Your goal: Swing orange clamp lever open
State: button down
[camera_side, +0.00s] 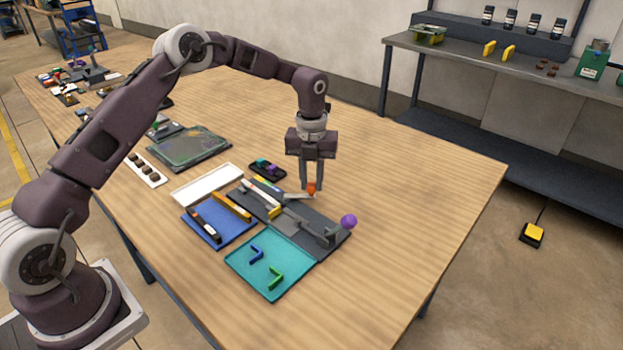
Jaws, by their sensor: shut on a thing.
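My gripper (312,186) points straight down over the right middle part of the table. Its two fingers are shut on the orange clamp lever (311,188), whose orange end shows between the fingertips. A light grey bar (298,196) reaches left from the orange end, low over the dark grey fixture plate (332,247). On the plate stands a grey bracket (312,229). The fingers hide part of the lever, and I cannot tell its exact angle.
A purple ball (348,221) is at the plate's right edge. A teal tray (243,268) with blue and green hooked pieces, a blue tray (227,236) and a white tray (180,198) lie nearby. A small black tray (281,177) sits behind. The table's right side is clear.

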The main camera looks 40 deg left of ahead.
jog(key=shift+d, duration=0.1)
jog(key=c, duration=1.2)
grip_release()
notch_tip(320, 180, up, 7)
jog(key=shift+r, duration=0.1)
